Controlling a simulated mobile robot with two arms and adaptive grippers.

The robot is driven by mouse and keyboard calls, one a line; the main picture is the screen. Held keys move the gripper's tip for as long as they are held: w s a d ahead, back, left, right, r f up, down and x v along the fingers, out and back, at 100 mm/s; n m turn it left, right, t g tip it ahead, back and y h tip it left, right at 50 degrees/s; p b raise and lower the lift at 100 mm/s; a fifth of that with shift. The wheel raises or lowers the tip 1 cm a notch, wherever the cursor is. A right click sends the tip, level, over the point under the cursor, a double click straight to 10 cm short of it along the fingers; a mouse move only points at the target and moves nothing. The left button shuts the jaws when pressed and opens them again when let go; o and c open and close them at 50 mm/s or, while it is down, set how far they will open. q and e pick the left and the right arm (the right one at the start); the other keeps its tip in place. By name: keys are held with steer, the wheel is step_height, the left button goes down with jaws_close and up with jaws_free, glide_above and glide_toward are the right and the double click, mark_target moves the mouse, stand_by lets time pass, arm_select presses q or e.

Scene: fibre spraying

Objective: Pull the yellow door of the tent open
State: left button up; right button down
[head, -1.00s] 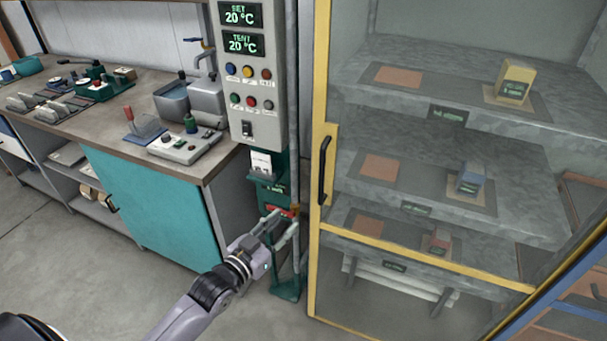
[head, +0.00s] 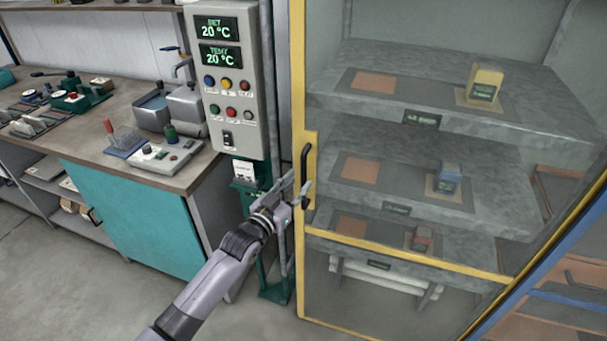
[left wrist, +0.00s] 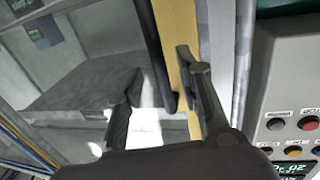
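The tent's yellow door (head: 298,90) is a clear panel in a yellow frame, and it is shut. Its dark upright handle (head: 305,172) is on the left frame bar; in the left wrist view the handle (left wrist: 158,60) runs down beside the yellow bar (left wrist: 180,30). My left gripper (head: 298,188) is at the handle's lower part. In the left wrist view its two fingers (left wrist: 155,78) are apart, with the handle's end showing between them; I cannot tell whether they touch it. My right gripper is not in view.
A control box (head: 232,85) with displays and buttons stands just left of the door. A workbench (head: 130,165) with a teal cabinet front is further left. Shelves with small blocks are behind the door. Grey floor (head: 75,290) is free in front.

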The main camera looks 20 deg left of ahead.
mark_target(302, 179)
arm_select(q)
steer(key=shift+x, duration=1.85)
steer(key=shift+c, duration=0.2)
jaws_close()
